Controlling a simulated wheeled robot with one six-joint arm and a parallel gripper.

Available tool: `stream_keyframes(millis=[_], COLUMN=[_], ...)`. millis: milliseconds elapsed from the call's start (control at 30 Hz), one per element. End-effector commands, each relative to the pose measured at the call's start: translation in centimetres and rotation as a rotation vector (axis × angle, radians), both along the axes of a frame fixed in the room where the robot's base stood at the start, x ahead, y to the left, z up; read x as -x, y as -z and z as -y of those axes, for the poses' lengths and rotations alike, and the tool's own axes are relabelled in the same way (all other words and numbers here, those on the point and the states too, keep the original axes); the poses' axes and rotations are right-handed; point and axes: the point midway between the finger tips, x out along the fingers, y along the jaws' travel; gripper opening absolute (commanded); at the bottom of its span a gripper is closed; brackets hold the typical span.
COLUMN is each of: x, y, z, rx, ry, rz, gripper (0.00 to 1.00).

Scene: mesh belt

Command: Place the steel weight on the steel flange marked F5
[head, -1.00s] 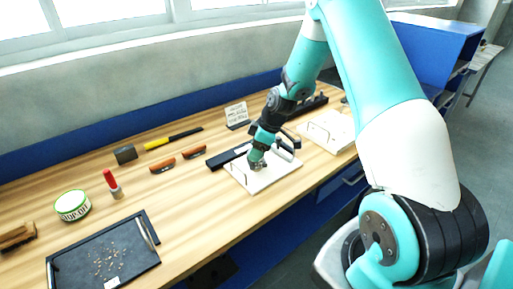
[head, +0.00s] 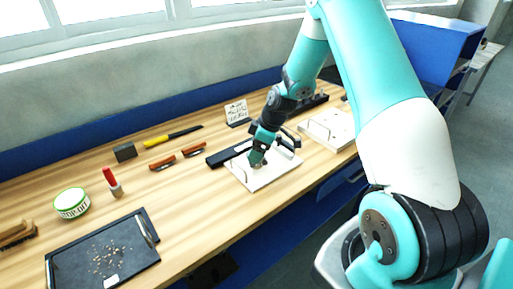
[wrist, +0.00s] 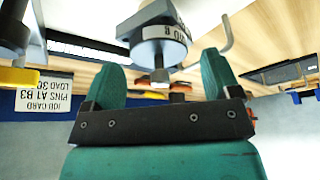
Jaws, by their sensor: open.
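My gripper (head: 257,158) is over the nearer white tray (head: 283,175), near its left side. In the wrist view its two teal fingers (wrist: 160,75) are spread apart. A grey steel round piece (wrist: 160,42) with a white label and a smaller knob shows just beyond and between the fingertips; I cannot tell whether the fingers touch it. It looks like the steel weight, but its label is only partly readable. No F5 mark is readable, so I cannot pick out that flange. My gripper hides part of the tray in the head view.
A second white tray (head: 338,128) with a wire handle stands to the right. A black bar (head: 228,153) lies left of the nearer tray. A job card (head: 237,111) stands behind. Open wood lies in front.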

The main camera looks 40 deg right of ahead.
Motion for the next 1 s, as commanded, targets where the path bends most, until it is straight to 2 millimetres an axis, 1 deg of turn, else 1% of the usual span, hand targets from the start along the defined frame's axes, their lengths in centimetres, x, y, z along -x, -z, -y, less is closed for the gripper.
stream_keyframes(millis=[33, 67, 167, 400, 500, 633, 700, 767, 867, 900, 967, 1000], x=[0.0, 0.0, 0.6, 2.1, 2.5, 3.0, 3.1, 3.5, 5.1, 6.4, 9.3, 11.5], y=[-1.2, -1.4, -3.1, -8.2, -9.8, -11.2, -11.8, -12.7, -15.2, -16.4, -18.1, -18.9], z=[0.0, 0.2, 0.9, 2.4, 2.9, 3.2, 2.8, 1.2, -4.5, -7.5, -12.1, -14.8], rx=[0.001, 0.001, 0.003, 0.002, 0.002, 0.001, -0.001, -0.009, -0.035, -0.048, -0.068, -0.079], ry=[0.000, 0.001, 0.003, 0.003, 0.002, 0.000, -0.001, -0.001, 0.005, 0.012, 0.024, 0.036], rz=[0.001, 0.003, 0.006, 0.005, 0.005, 0.002, -0.001, -0.009, -0.044, -0.067, -0.108, -0.137], gripper=[0.83, 0.83, 0.83, 0.83, 0.83, 0.83, 0.83, 0.83, 0.83, 0.83, 0.83, 0.83])
